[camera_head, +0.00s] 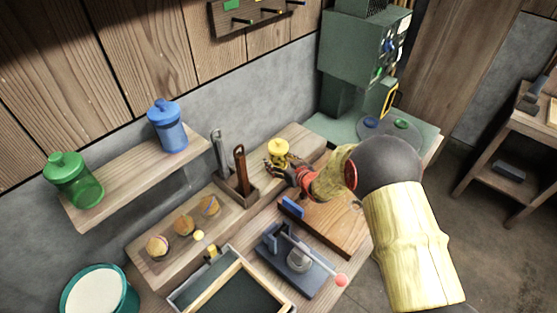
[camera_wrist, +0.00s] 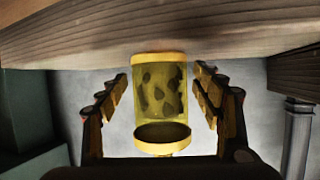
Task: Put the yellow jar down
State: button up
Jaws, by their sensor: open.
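The yellow jar (camera_head: 280,149) stands upright on the raised wooden shelf (camera_head: 303,142) at the back of the bench, by the grey wall. In the wrist view, which looks upside down, the see-through yellow jar (camera_wrist: 161,92) has its base at the wooden board (camera_wrist: 160,30) and its knob towards the bottom. Dark patches show in it. My gripper (camera_head: 280,164) is at the jar in the head view. In the wrist view my gripper (camera_wrist: 160,84) is open, one finger on each side of the jar with a visible gap on both sides.
A tool holder (camera_head: 238,187) with two upright handles stands left of the jar. A green machine (camera_head: 358,60) rises to the right. A blue jar (camera_head: 167,126) and a green jar (camera_head: 74,180) stand on the wall shelf (camera_head: 135,176). A lever press (camera_head: 298,260) stands in front.

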jog(key=p+v, duration=0.3)
jog(key=v, duration=0.8)
jog(key=d+r+m+h, duration=0.1)
jog(key=d+r+h, duration=0.1)
jog(key=d+r, duration=0.3)
jog(key=d+r+m+h, duration=0.1)
jog(key=d+r+h, duration=0.1)
jog(key=r, duration=0.5)
jog(key=s+d+r+m+g+h, duration=0.15)
jog(key=s+d+r, duration=0.25)
jog(key=s+r, duration=0.4)
jog(key=s+r+m+g, duration=0.1)
jog(key=s+r+g, duration=0.1)
jog(key=s, duration=1.1)
jog(key=s+a+r+g, duration=0.1)
jog(key=s+r+g, duration=0.2)
jog(key=s, duration=1.1)
jog(key=shift+r+m, duration=0.35)
jog(key=shift+r, duration=0.3)
jog(key=shift+s+h, duration=0.15)
jog(key=shift+h, duration=0.1)
